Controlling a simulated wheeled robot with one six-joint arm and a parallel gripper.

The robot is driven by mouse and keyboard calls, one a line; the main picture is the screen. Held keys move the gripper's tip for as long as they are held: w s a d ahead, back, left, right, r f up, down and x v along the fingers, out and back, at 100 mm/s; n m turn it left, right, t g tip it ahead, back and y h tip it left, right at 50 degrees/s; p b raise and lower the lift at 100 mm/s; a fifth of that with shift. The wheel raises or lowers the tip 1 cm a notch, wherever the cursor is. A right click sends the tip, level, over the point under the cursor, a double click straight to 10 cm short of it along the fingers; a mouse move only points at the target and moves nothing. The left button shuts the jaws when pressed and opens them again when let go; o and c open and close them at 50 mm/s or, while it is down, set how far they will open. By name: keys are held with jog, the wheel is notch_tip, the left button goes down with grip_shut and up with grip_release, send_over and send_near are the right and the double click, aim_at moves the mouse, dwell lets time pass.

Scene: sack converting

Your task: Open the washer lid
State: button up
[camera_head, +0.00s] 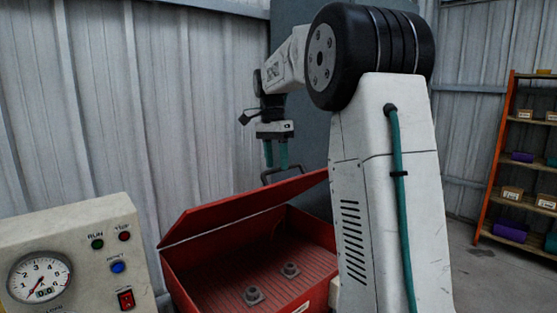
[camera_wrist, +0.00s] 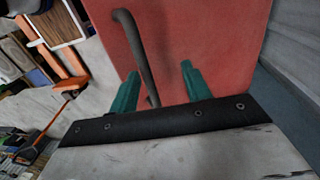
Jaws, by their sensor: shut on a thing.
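The red washer (camera_head: 180,276) stands below my arm in the head view. Its red lid (camera_head: 243,208) is raised part way and tilted, so the inside shows. A dark bar handle (camera_head: 266,178) is on the lid's top; the wrist view shows the handle (camera_wrist: 134,50) against the red lid (camera_wrist: 205,40). My gripper (camera_head: 276,165) has teal fingers and is at the handle above the lid. In the wrist view the handle's near part runs between the fingers of my gripper (camera_wrist: 158,80), and they are shut on it. The exact contact is hidden.
Two grey fittings (camera_head: 290,269) sit on the ribbed floor inside the washer. A control panel (camera_head: 80,255) with a gauge and buttons stands at left. A corrugated wall (camera_head: 190,100) is behind. A shelf rack (camera_head: 510,145) with boxes stands at right, with bare floor before it.

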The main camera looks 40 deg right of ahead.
jog(key=shift+w+f, duration=0.1)
jog(key=shift+w, duration=0.05)
jog(key=w+r, duration=0.5)
jog(key=r, duration=0.2)
jog(key=shift+w, duration=0.25)
dwell(0.6)
